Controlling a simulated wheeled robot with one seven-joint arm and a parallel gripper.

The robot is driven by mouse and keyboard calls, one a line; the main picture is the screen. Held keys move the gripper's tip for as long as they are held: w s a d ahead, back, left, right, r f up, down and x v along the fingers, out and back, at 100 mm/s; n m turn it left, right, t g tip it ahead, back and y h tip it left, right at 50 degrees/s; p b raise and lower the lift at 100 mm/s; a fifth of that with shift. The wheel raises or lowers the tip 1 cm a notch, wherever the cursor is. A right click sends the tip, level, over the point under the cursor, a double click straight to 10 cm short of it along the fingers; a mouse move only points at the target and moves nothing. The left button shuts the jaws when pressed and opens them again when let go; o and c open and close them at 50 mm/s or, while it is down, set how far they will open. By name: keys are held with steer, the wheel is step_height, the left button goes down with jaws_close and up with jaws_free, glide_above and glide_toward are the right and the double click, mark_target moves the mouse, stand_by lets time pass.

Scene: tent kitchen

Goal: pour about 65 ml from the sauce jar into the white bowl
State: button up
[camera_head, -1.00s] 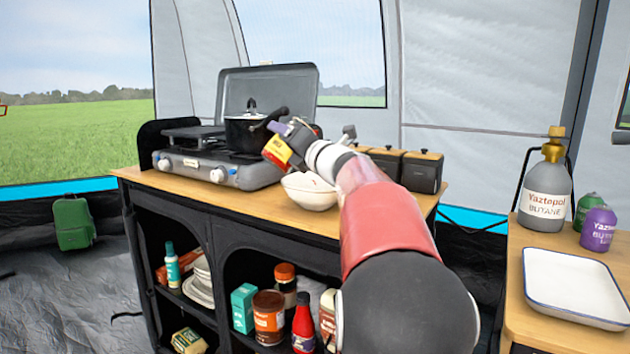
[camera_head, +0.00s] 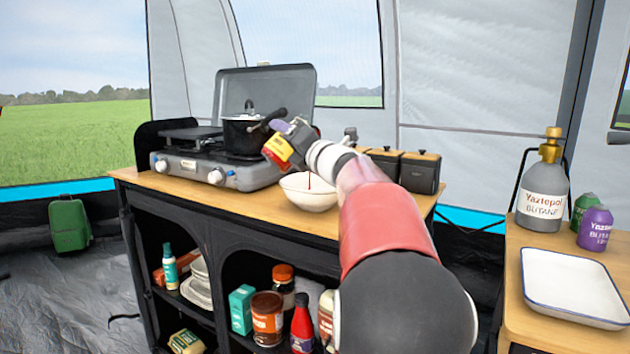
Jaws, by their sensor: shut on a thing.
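The sauce jar (camera_head: 277,151), with a red and yellow label, is tilted above the white bowl (camera_head: 308,196). My gripper (camera_head: 287,137) is shut on the jar and hides part of it. The level of sauce in the bowl cannot be made out.
A camping stove (camera_head: 235,175) with a black pot (camera_head: 243,134) stands left of and behind the bowl. Several dark canisters with wooden lids (camera_head: 420,172) stand behind my arm. A side table at right holds an empty white tray (camera_head: 575,287) and a butane bottle (camera_head: 543,190).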

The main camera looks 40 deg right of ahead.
steer(key=shift+s+d+r+m, duration=0.1)
steer(key=shift+d+r+m, duration=0.15)
steer(key=shift+r+m, duration=0.3)
stand_by(0.4)
steer(key=shift+m+h, duration=0.3)
steer(key=shift+m, duration=0.35)
stand_by(0.5)
steer(key=f+n, duration=0.1)
steer(key=f+n+y+b, duration=0.1)
steer(key=n, duration=0.1)
steer(key=shift+w+a+n, duration=0.2)
steer(key=shift+w+n, duration=0.1)
steer(key=shift+s+d+r+n+p, duration=0.3)
steer(key=shift+s+d+r+p, duration=0.1)
steer(key=shift+d+p, duration=0.1)
steer(key=shift+w+a, duration=0.15)
steer(key=shift+a, duration=0.15)
